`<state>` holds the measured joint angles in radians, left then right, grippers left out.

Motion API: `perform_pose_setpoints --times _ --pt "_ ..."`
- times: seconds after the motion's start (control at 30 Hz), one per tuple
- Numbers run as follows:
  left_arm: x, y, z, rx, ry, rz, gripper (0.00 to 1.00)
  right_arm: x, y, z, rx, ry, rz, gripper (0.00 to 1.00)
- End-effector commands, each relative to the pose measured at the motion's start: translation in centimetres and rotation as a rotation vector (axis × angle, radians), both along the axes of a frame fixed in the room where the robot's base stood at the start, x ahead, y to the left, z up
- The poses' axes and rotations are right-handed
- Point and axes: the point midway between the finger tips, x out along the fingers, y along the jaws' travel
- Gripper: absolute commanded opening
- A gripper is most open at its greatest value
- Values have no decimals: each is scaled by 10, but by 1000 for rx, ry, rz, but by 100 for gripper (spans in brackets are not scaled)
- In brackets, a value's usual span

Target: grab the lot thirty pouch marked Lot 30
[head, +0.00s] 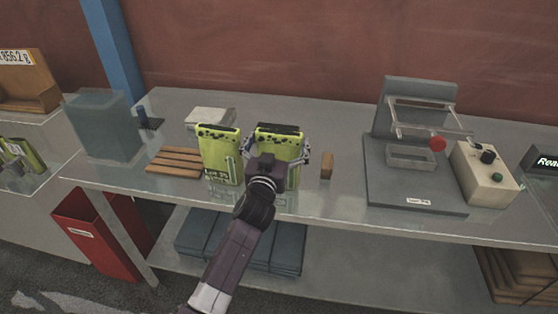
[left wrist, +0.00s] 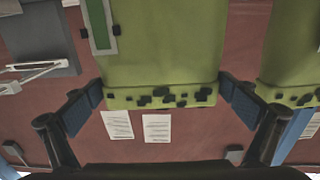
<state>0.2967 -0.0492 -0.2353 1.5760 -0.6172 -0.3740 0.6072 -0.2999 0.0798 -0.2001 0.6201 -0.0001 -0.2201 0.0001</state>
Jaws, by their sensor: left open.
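Two yellow-green pouches with dark speckled tops stand side by side on the grey bench: a left pouch (head: 219,152) and a right pouch (head: 279,134). My left gripper (head: 277,153) is open at the right pouch, one finger on each side. In the left wrist view the pouch (left wrist: 160,45) lies between the blue-padded fingers (left wrist: 162,98), with a narrow gap at each pad. The other pouch (left wrist: 290,55) is at the right edge there. My arm hides the right pouch's lower front, and I see no lot marking on it.
A slatted wooden rack (head: 174,161) lies left of the pouches, and a small wooden block (head: 327,166) stands right. A grey sealing machine (head: 384,185) and control box (head: 484,176) are farther right. A clear bluish box (head: 103,127) stands left. Bench (head: 340,120) is clear behind the block.

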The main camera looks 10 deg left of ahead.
Motion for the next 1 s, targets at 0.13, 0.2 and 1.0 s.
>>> perform_pose_setpoints --times 0.13,0.2,1.0 --pt "2 0 0 0 0 0 100 0 0 0 0 0 0 40" --pt "1 0 0 0 0 0 100 0 0 0 0 0 0 40" --pt "1 0 2 0 -3 0 44 0 0 0 0 0 0 40"
